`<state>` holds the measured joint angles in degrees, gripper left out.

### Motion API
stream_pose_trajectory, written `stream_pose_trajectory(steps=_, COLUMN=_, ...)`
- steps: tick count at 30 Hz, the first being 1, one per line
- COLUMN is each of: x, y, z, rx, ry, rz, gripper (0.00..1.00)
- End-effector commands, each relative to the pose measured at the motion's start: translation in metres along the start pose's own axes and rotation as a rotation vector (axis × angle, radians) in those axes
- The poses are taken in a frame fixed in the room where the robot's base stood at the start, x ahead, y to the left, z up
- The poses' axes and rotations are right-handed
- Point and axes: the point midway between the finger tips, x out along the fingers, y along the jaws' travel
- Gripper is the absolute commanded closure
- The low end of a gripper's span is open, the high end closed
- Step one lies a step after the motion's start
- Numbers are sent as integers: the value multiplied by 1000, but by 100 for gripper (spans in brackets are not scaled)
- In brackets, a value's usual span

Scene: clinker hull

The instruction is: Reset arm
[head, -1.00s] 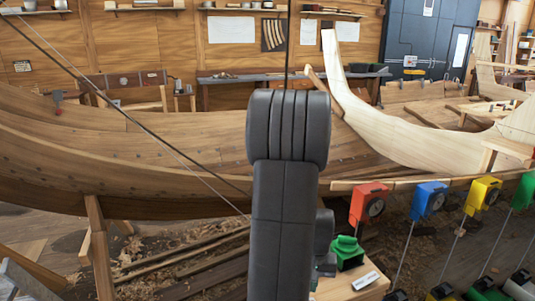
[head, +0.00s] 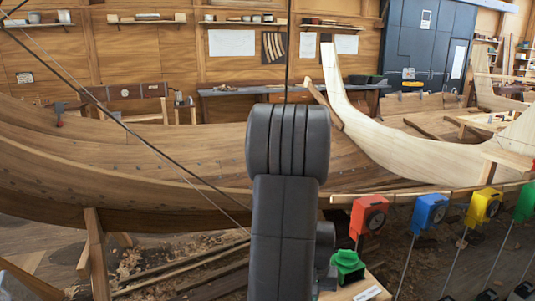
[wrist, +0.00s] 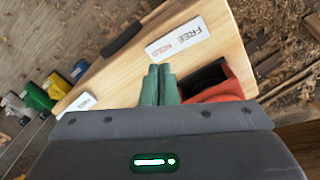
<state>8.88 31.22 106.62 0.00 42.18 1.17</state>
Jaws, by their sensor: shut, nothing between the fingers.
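My gripper shows in the wrist view, where its two green-grey fingers (wrist: 158,85) lie side by side, shut with nothing between them. They are over a pale wooden board (wrist: 220,60) that carries a white label reading FREE and HOLD (wrist: 178,40). In the head view my dark arm stands upright in the middle and hides most of what is behind it.
A red object (wrist: 218,90) with a dark hollow lies right of the fingers. In the head view a green object (head: 347,264) is at the board. Red (head: 368,214), blue (head: 429,211) and yellow (head: 483,206) boxes on rods stand right. The planked hull (head: 130,165) spans behind.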

Motion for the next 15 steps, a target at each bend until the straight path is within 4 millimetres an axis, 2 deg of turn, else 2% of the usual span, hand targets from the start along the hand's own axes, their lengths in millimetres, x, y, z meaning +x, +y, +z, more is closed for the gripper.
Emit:
stream_pose_trajectory(steps=1, x=11, y=0, z=0, rx=0, ry=-1, rz=0, gripper=100)
stream_pose_trajectory(steps=9, x=44, y=0, z=0, rx=0, ry=-2, rz=0, gripper=100)
stream_pose_trajectory(steps=15, x=53, y=0, z=0, rx=0, ry=0, rz=0, gripper=100)
